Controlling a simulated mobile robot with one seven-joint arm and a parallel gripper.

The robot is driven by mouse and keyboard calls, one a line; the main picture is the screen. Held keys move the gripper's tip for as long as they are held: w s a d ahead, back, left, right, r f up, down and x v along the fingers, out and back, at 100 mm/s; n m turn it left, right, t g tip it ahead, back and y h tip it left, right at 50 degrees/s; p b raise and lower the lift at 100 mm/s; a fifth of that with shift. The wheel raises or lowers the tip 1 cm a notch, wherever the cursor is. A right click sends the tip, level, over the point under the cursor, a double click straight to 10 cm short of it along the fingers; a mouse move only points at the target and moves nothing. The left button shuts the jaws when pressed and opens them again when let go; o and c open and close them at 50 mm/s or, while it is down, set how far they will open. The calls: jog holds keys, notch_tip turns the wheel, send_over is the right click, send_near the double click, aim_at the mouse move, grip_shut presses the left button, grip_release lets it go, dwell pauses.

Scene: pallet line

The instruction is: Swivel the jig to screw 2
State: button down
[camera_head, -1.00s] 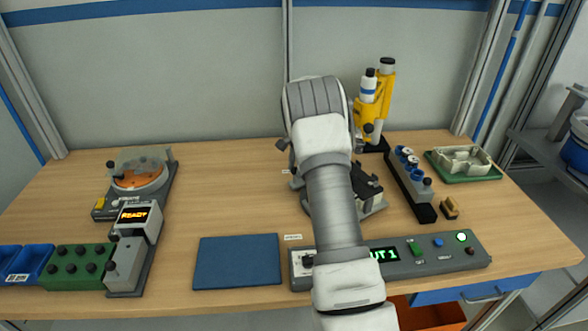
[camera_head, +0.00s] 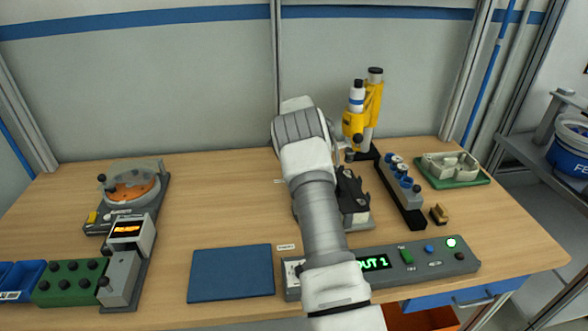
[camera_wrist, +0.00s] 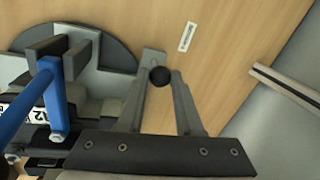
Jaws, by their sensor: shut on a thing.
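The jig is a dark grey round plate (camera_wrist: 112,48) with raised blocks and a blue clamp arm (camera_wrist: 52,100), seen at the left of the wrist view. In the head view the jig (camera_head: 354,198) stands mid-table, partly hidden behind my arm. A round black knob (camera_wrist: 160,75) sits beside the plate's edge on a grey tab. My gripper (camera_wrist: 161,84) points at the jig with one finger on each side of this knob, closed on it. In the head view my gripper is hidden by my arm. I cannot make out screw 2.
A yellow screwdriver tool (camera_head: 372,108) stands behind the jig, with a rack of blue-topped parts (camera_head: 402,190) to its right. A blue mat (camera_head: 231,273) and a feeder (camera_head: 130,190) are left. Bare table lies between feeder and jig.

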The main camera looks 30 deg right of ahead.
jog(key=shift+d+r, duration=0.1)
dwell(0.5)
jog(key=c, duration=0.6)
grip_release()
jog(key=s+r, duration=0.1)
jog(key=r, duration=0.4)
jog(key=s+r, duration=0.1)
jog(key=r, duration=0.5)
jog(key=s+r, duration=0.1)
jog(key=r, duration=0.5)
jog(key=shift+s+a, duration=0.1)
jog(key=shift+a, duration=0.2)
